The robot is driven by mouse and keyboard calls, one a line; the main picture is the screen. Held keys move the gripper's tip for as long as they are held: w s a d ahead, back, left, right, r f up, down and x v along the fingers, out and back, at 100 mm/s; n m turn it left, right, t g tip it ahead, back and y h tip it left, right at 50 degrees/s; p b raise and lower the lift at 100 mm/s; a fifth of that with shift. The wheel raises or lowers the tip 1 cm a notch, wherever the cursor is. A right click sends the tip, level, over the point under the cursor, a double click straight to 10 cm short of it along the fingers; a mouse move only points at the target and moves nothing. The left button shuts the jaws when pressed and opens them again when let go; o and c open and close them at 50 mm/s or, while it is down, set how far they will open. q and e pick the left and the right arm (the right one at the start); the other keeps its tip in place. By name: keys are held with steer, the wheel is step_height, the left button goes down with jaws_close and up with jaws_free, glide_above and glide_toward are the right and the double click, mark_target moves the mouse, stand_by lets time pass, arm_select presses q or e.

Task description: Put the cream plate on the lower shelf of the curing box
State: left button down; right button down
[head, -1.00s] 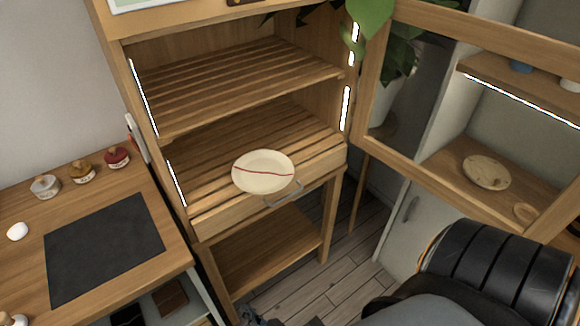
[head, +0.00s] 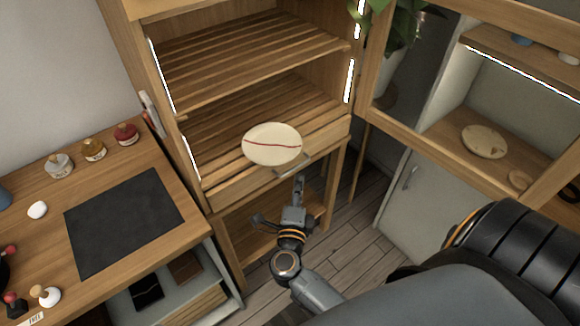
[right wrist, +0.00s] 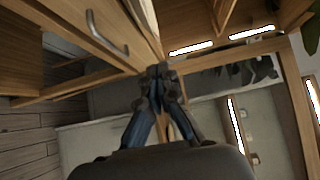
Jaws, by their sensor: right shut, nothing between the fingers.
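The cream plate (head: 272,144) with a thin red seam across it lies at the front of the lower slatted shelf (head: 225,143) of the wooden curing box (head: 133,60). In the head view its near rim overlaps the shelf's front edge. The box's glazed door (head: 368,75) stands open to the right. My right gripper (head: 298,180) is shut and empty, below and in front of the plate, near the drawer handle (head: 291,166). In the right wrist view its fingertips (right wrist: 160,72) meet with nothing between them. My left gripper is not in view.
The upper slatted shelf (head: 250,62) is empty. A worktable with a dark mat (head: 124,221) and several small jars stands at the left. A leafy plant (head: 405,25) is behind the open door. A wooden plate (head: 484,141) shows through the door at the right.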

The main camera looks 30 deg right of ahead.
mark_target(273, 156)
steer(key=shift+w+d+p, duration=0.2)
steer(key=shift+w, duration=1.15)
steer(key=shift+w+d+p, duration=0.15)
steer(key=shift+w+p, duration=0.05)
steer(key=shift+w, duration=1.1)
steer(key=w, duration=0.2)
steer(key=w+b, duration=0.1)
steer(key=w, duration=0.2)
steer(key=w+b, duration=0.1)
steer(key=w, duration=0.1)
steer(key=shift+w+a, duration=0.3)
steer(key=shift+s, duration=0.1)
